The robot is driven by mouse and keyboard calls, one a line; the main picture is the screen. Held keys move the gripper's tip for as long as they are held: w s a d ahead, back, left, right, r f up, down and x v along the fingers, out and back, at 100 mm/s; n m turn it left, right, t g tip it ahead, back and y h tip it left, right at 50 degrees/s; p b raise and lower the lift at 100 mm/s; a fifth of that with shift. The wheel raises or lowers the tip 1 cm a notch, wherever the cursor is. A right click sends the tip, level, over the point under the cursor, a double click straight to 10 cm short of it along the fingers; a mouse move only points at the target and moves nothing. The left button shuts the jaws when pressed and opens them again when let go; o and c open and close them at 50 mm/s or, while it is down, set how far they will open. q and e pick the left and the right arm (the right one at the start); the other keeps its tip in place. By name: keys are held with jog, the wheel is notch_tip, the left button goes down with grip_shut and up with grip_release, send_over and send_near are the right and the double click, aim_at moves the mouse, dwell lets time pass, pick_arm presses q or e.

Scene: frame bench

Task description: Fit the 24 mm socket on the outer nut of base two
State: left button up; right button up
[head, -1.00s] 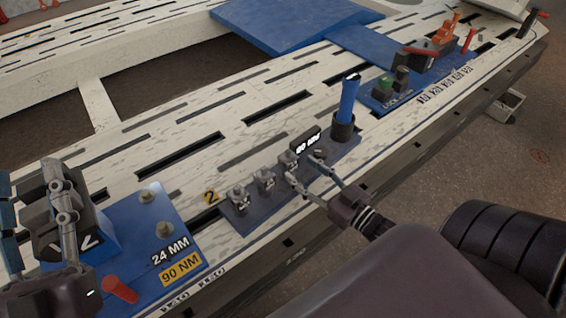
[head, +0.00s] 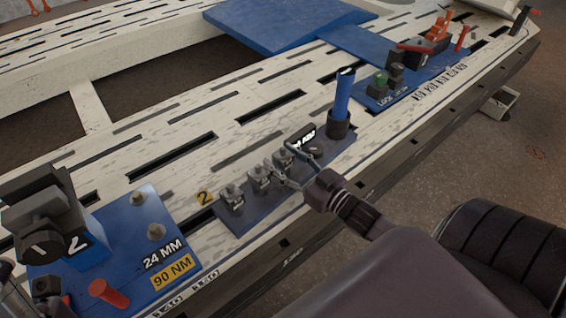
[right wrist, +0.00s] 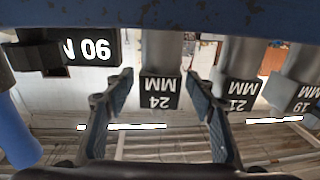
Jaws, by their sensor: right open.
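The 24 mm socket (right wrist: 160,88) stands in the dark socket rack (head: 240,216); its label reads upside down in the right wrist view. In the head view it is the socket nearest the 90 Nm sign (head: 301,140). My right gripper (head: 277,176) is open, its fingers on either side of that socket with gaps showing in the wrist view (right wrist: 159,80). Base two (head: 128,240) is a blue plate at left with two nuts, one farther back (head: 138,197) and one nearer the front edge (head: 156,231). Only a sliver of my left arm shows at the lower left.
The 21 mm (right wrist: 238,92) and 19 mm (right wrist: 303,98) sockets stand beside it in the rack. A blue-handled tool (head: 345,95) stands upright in a holder at the rack's far end. A grey clamp block (head: 40,220) and red handle (head: 108,292) are on base two.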

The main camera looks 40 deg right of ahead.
grip_shut()
dwell(0.4)
jog(key=shift+r, duration=0.1)
